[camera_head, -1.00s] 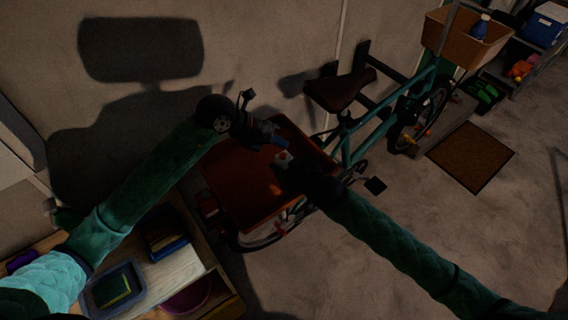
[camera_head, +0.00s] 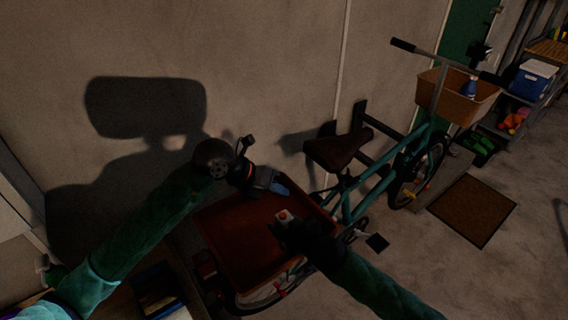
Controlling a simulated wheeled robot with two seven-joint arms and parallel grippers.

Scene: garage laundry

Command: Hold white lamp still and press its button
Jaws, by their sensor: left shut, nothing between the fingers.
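A small white block with an orange-red spot, which I take to be the white lamp and its button (camera_head: 286,215), shows at the tip of my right gripper (camera_head: 285,223). The dark fingers seem shut on it, over the reddish-brown crate of the bicycle. Most of the lamp is hidden by the gripper. My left gripper (camera_head: 279,189) is shut and empty, its blue fingertips just above and slightly left of the lamp in the picture. A small gap shows between them and the lamp.
The reddish-brown crate (camera_head: 235,250) lies under both grippers. The teal bicycle's saddle (camera_head: 338,150) stands right of my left gripper. A front basket (camera_head: 452,94) holds a blue bottle. A brown mat (camera_head: 473,210) lies on open floor at right. A bare wall is behind.

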